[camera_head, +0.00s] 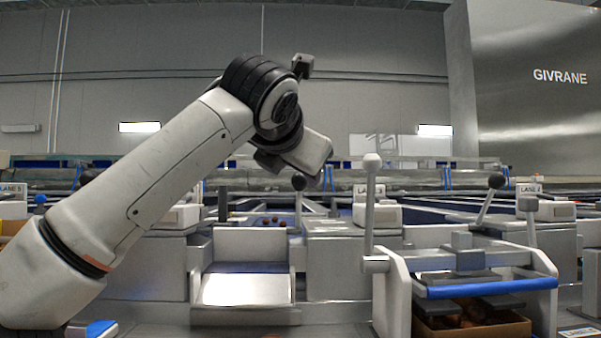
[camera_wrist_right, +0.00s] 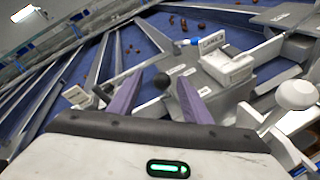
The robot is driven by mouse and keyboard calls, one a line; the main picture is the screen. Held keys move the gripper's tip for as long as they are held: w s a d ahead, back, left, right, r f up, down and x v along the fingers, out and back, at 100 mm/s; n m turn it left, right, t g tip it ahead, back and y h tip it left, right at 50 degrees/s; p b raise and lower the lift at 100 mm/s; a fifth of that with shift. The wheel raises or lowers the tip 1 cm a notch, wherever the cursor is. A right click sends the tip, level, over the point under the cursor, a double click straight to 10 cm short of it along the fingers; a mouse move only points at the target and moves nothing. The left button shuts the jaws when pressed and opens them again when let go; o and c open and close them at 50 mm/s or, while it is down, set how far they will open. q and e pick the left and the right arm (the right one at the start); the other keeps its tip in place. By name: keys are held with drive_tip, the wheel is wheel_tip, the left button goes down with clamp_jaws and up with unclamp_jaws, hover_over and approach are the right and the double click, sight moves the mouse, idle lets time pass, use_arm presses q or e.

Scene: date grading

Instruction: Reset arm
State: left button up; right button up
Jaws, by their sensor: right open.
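My right arm (camera_head: 140,205) reaches up from the lower left of the head view and bends down at a black wrist joint. Its gripper (camera_head: 322,178) points down and away, above the lane machines, with its fingers mostly hidden. In the right wrist view, the two purple fingers of the gripper (camera_wrist_right: 158,82) stand apart with nothing held between them. The same knob (camera_head: 298,182) shows just left of the gripper in the head view. My left gripper is not in view.
A white-knobbed lever (camera_head: 371,205) stands right of the gripper, beside a press with a blue bar (camera_head: 485,288) over a cardboard box (camera_head: 470,328). A white chute (camera_head: 245,289) lies below. Another black-knobbed lever (camera_head: 490,198) is further right. Space above the machines is open.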

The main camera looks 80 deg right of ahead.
drive_tip(key=shift+v, duration=1.2)
